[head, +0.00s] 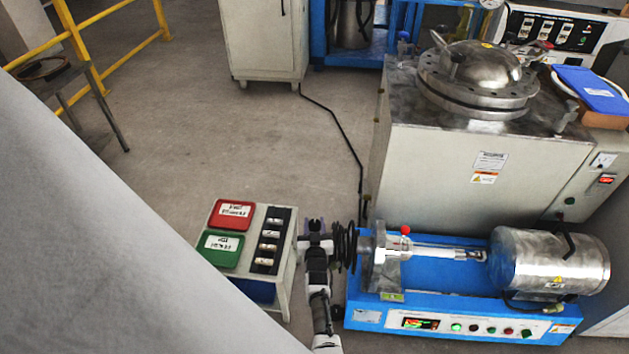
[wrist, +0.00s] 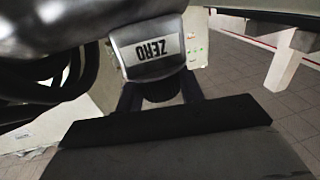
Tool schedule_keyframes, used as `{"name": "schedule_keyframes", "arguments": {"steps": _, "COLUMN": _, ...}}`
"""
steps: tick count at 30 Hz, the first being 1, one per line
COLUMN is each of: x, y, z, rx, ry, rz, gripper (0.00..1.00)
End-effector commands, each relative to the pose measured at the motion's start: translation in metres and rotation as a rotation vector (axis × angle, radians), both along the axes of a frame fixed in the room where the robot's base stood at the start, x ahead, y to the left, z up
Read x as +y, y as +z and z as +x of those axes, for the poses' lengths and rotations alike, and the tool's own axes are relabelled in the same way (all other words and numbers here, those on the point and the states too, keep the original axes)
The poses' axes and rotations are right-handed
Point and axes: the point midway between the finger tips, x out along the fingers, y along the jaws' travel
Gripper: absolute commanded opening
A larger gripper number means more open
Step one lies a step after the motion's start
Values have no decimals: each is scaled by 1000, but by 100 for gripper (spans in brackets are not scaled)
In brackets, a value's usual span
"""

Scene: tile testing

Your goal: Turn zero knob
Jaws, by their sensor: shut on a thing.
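The zero knob shows in the wrist view as a grey rounded piece (wrist: 150,47) with a white label reading ZERO. A dark round part sits just below it, between the fingers. My gripper (wrist: 160,90) has one dark finger on each side there and is shut on the knob. The fingertips are partly hidden by the knob. In the head view my gripper (head: 316,228) is at the left end of the blue-based testing machine (head: 455,325), beside black coiled hoses. The knob itself cannot be made out in that view.
A control box with a red panel (head: 232,214) and a green panel (head: 221,249) stands close left of my arm. Black coils (head: 345,247) lie close right. A large vessel cabinet (head: 435,165) stands behind the machine. The floor (head: 200,120) behind the control box is clear.

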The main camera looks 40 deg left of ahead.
Motion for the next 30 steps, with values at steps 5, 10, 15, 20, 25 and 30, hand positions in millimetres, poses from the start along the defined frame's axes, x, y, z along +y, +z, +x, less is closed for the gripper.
{"name": "schedule_keyframes", "arguments": {"steps": 5, "x": 0, "y": 0, "z": 0, "rx": -1, "ry": -2, "rz": 1, "gripper": 15}}
{"name": "schedule_keyframes", "arguments": {"steps": 10, "x": 2, "y": 2, "z": 0, "rx": -3, "ry": -38, "rz": 7, "gripper": 15}}
{"name": "schedule_keyframes", "arguments": {"steps": 15, "x": 4, "y": 4, "z": 0, "rx": -3, "ry": -119, "rz": 9, "gripper": 15}}
{"name": "schedule_keyframes", "arguments": {"steps": 20, "x": 5, "y": 6, "z": 0, "rx": 0, "ry": -239, "rz": 8, "gripper": 15}}
{"name": "schedule_keyframes", "arguments": {"steps": 25, "x": 4, "y": 2, "z": 1, "rx": -1, "ry": -398, "rz": 8, "gripper": 15}}
{"name": "schedule_keyframes", "arguments": {"steps": 30, "x": 2, "y": 2, "z": 2, "rx": -1, "ry": -489, "rz": 5, "gripper": 15}}
